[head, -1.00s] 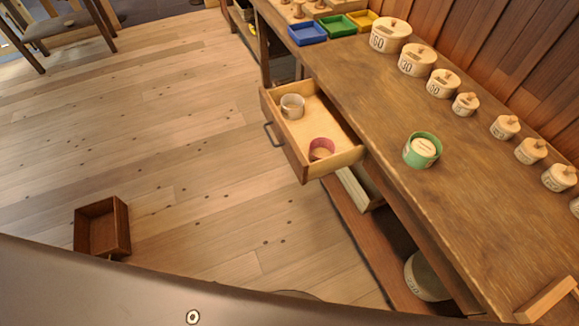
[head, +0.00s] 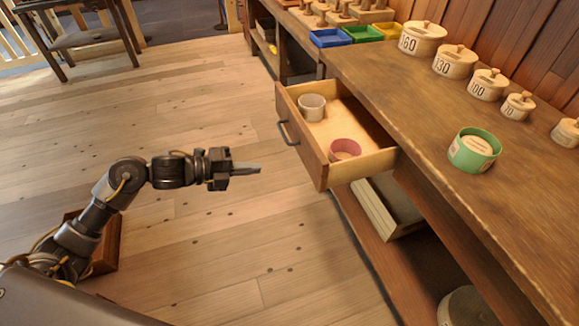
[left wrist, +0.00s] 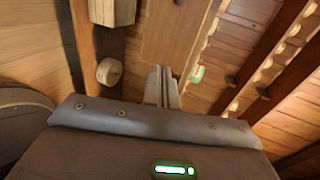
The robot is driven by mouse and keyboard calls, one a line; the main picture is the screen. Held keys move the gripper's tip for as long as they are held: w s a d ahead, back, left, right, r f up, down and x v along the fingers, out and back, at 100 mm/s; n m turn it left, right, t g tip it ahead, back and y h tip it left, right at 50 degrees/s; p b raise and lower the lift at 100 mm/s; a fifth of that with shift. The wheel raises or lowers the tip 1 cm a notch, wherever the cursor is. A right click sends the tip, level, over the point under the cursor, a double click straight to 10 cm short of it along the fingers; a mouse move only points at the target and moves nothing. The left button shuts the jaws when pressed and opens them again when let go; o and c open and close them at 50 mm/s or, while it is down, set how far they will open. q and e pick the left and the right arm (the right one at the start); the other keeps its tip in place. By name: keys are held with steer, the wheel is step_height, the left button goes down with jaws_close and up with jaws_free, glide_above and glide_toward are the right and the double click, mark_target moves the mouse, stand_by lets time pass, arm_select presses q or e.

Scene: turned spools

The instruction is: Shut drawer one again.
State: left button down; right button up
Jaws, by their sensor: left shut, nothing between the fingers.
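The wooden drawer (head: 318,160) stands pulled out from under the workbench, with a dark handle (head: 289,133) on its front. Inside it are a white cup-like ring (head: 312,107) and a pink ring (head: 345,149), set apart. I cannot read a number on the drawer. My left gripper (head: 248,169) is shut and empty, over the floor to the left of the drawer and apart from it. Its closed fingers also show in the left wrist view (left wrist: 162,88). My right gripper is not in view.
The workbench (head: 420,110) carries a green round container (head: 474,151), several lidded numbered tubs and coloured trays (head: 329,38). Below the drawer is a pale open box (head: 385,207) on a lower shelf. A brown box (head: 105,245) sits on the floor behind my left arm. Floor before the drawer is clear.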

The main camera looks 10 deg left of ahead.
mark_target(310, 162)
arm_select(q)
steer(key=x, duration=1.2)
steer(key=shift+w+d+r+p, duration=0.25)
steer(key=shift+d+r+p, duration=0.1)
steer(key=shift+p, duration=0.05)
steer(key=shift+w+d, duration=0.25)
steer(key=shift+d, duration=0.15)
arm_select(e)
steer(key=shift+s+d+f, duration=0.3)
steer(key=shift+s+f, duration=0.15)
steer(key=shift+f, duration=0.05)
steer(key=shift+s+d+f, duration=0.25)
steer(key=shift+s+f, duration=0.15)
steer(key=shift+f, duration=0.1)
arm_select(q)
steer(key=shift+w, duration=0.1)
